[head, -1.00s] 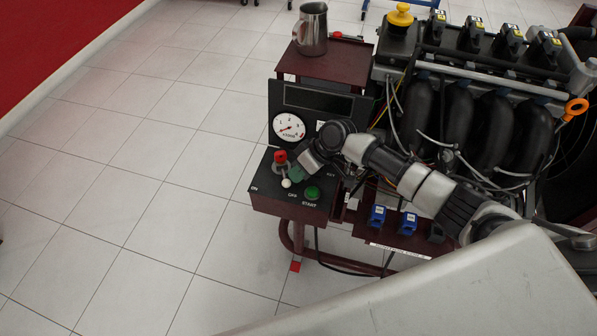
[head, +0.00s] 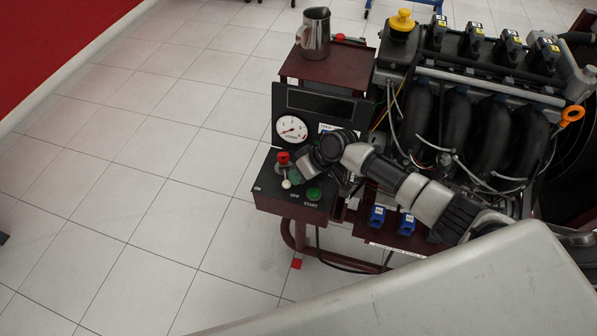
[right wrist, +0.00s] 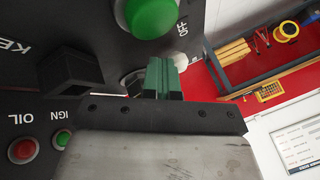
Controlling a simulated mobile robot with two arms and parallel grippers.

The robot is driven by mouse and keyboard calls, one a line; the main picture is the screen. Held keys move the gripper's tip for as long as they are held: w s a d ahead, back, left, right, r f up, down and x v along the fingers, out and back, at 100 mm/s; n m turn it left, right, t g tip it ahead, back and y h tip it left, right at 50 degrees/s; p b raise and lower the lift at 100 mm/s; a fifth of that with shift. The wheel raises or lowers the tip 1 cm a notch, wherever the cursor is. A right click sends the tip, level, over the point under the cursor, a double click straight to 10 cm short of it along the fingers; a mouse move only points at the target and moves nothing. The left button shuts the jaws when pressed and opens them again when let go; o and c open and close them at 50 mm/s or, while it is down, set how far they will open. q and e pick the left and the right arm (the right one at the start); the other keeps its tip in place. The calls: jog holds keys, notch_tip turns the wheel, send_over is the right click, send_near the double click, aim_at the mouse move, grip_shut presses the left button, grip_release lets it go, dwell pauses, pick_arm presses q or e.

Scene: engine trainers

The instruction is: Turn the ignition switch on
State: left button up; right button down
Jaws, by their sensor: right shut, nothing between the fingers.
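The ignition switch lever has a white ball tip (head: 286,184) on the black control panel (head: 265,179), between the ON and OFF labels. The ball is nearer the OFF side. My right gripper (head: 294,177) is just right of the ball, its green fingers pointing at it. In the right wrist view the fingers (right wrist: 162,77) are shut and empty. My left gripper is out of view.
A red-capped control (head: 283,157) stands behind the ball. The green start button (head: 313,194) is close to its right. A metal jug (head: 314,34) stands on the shelf behind. The floor left is clear.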

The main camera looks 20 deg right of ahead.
aim_at(268, 181)
jog(key=shift+s+a+r+m+t+h+p, duration=0.2)
jog(key=shift+a+m+t+p, duration=0.3)
jog(key=shift+m+p, duration=0.6)
jog(key=shift+s+a+r+m+t+h+p, duration=0.15)
jog(key=shift+a+m+t+p, duration=0.4)
jog(key=shift+p, duration=0.95)
jog(key=a+m+p, duration=0.1)
jog(key=p, duration=0.1)
jog(key=m+t+h+p, duration=0.1)
jog(key=m+p, duration=0.1)
jog(key=shift+w+a+f+h, duration=0.2)
jog(key=shift+a+h, duration=0.05)
jog(key=shift+a, duration=0.1)
jog(key=shift+w+a+m+t+h+p, duration=0.15)
jog(key=shift+a+m+t+h+p, duration=0.2)
jog(key=shift+m+p, duration=0.35)
jog(key=shift+w+a+f, duration=0.1)
jog(key=shift+w+a, duration=0.05)
jog(key=shift+a, duration=0.15)
jog(key=shift+w+a, duration=0.25)
jog(key=shift+a, duration=0.1)
